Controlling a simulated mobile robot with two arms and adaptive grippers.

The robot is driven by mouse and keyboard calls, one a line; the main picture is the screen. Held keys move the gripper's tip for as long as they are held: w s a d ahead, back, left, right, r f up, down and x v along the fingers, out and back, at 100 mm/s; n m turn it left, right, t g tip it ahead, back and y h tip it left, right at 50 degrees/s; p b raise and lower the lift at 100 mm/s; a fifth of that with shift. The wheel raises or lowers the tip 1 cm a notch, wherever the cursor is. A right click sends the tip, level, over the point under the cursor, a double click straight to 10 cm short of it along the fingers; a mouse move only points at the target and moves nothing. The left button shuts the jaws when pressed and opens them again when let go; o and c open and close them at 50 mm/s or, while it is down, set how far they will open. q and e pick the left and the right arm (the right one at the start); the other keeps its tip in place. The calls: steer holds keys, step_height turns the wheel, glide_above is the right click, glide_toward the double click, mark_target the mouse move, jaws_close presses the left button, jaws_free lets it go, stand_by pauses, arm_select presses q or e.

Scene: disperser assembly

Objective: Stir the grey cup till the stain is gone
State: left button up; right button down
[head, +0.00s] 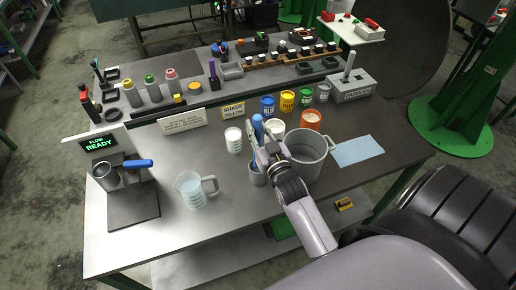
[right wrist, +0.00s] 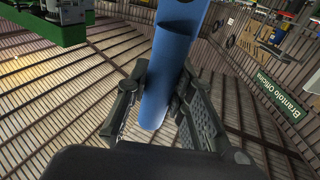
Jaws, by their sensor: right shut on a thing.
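My right gripper (head: 266,150) is over the front middle of the table, and in the right wrist view (right wrist: 160,100) its fingers are shut on a blue rod-like handle (right wrist: 172,62). The handle's blue top (head: 258,124) shows beside the gripper in the head view. A small grey cup (head: 257,178) stands just below the gripper, partly hidden by it, with light stick-like parts at its mouth. I cannot tell whether the held tool reaches into it. A larger grey pot (head: 322,160) with a handle stands right of the gripper. No stain can be made out. My left gripper is not in view.
A clear measuring jug (head: 192,190) and a stand with a "READY" display (head: 98,146) are at left. White cups (head: 233,140), an orange cup (head: 311,119) and coloured tins (head: 287,101) stand behind. A blue cloth (head: 357,151) lies right. The front edge is clear.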

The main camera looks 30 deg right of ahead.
mark_target(259, 123)
stand_by(0.5)
steer(key=shift+r, duration=2)
